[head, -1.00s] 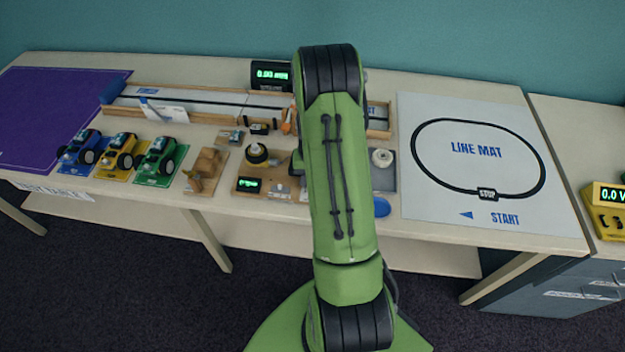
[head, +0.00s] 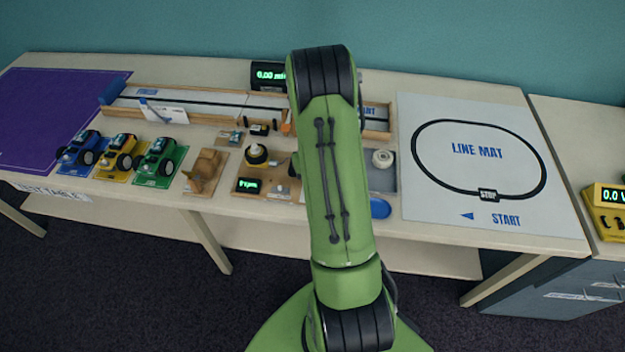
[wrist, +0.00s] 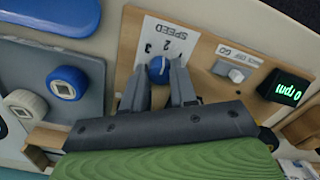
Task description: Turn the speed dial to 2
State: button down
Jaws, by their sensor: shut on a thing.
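The speed dial (wrist: 158,70) is a blue knob on a wooden board, seen in the wrist view. My gripper (wrist: 160,82) is shut on it, with a dark finger on each side. Other marks are hidden by the fingers, and I cannot tell which number the dial points at. In the head view my green arm hides the dial and gripper. The display (wrist: 286,88) reads 0 rpm, and the board's display also shows in the head view (head: 248,185).
Blue, yellow and green cars (head: 158,160) stand left on the table. The line mat (head: 475,160) lies right.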

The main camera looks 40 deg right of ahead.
jog(key=c, duration=1.2)
grip_release()
jog(key=shift+o, duration=0.2)
notch_tip(320, 180, up, 16)
jog(key=p, duration=0.3)
jog(key=shift+p, duration=0.4)
jog(key=shift+f, duration=0.1)
